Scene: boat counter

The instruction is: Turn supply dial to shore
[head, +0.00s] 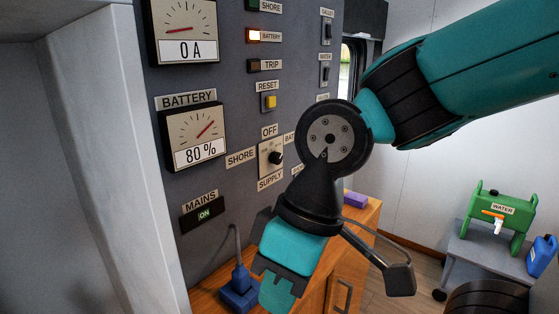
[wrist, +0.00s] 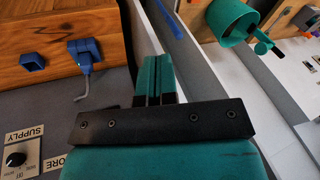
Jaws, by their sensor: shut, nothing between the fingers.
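The supply dial (head: 276,157) is a black knob on a pale plate on the grey panel, with SHORE to its left, OFF above and a partly hidden BAT label to its right. Its pointer direction is too small to tell. The dial (wrist: 16,159) also shows at the lower left of the wrist view. My gripper (head: 276,292) has teal fingers, shut and empty. It is below the dial and apart from it, pointing downward near the wooden counter. In the wrist view the closed fingers (wrist: 153,86) point away from the dial.
The BATTERY lamp (head: 254,36) is lit; the MAINS indicator (head: 203,215) reads ON. A yellow RESET button (head: 269,102) is above the dial. A blue plug (head: 240,286) with a cable is by the counter, near my gripper. A green water container (head: 497,220) stands at right.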

